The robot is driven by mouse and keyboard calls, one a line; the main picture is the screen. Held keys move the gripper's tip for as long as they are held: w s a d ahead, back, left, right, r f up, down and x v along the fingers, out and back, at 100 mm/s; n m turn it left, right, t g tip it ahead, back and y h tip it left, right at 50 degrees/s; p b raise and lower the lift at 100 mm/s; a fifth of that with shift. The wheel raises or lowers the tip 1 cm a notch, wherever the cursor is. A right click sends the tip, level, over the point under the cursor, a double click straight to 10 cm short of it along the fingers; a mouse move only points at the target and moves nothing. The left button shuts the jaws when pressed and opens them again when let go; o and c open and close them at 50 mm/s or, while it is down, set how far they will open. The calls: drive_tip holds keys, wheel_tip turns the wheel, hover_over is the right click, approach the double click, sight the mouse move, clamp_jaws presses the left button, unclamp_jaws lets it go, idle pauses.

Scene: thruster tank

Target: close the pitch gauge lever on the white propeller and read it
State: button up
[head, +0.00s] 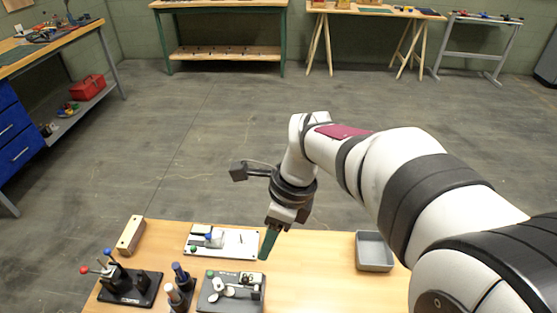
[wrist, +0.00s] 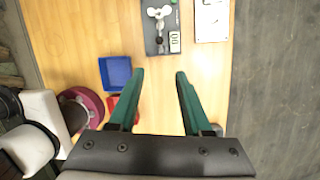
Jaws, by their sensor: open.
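The white propeller (head: 226,288) lies on a grey base plate (head: 213,304) at the front of the table. It also shows at the top of the wrist view (wrist: 158,14). I cannot make out the lever's position. A green knob (head: 210,273) stands on the plate's far left corner. My gripper (head: 268,243), with green fingers, is above the table behind and to the right of the propeller. In the wrist view the fingers (wrist: 160,73) are apart with nothing between them.
To the left are a wooden block (head: 131,235), a black base with knobbed levers (head: 130,288) and dark bottles (head: 181,277). A grey tray (head: 374,250) is right; bare table lies between.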

drive_tip(key=shift+c, duration=0.3)
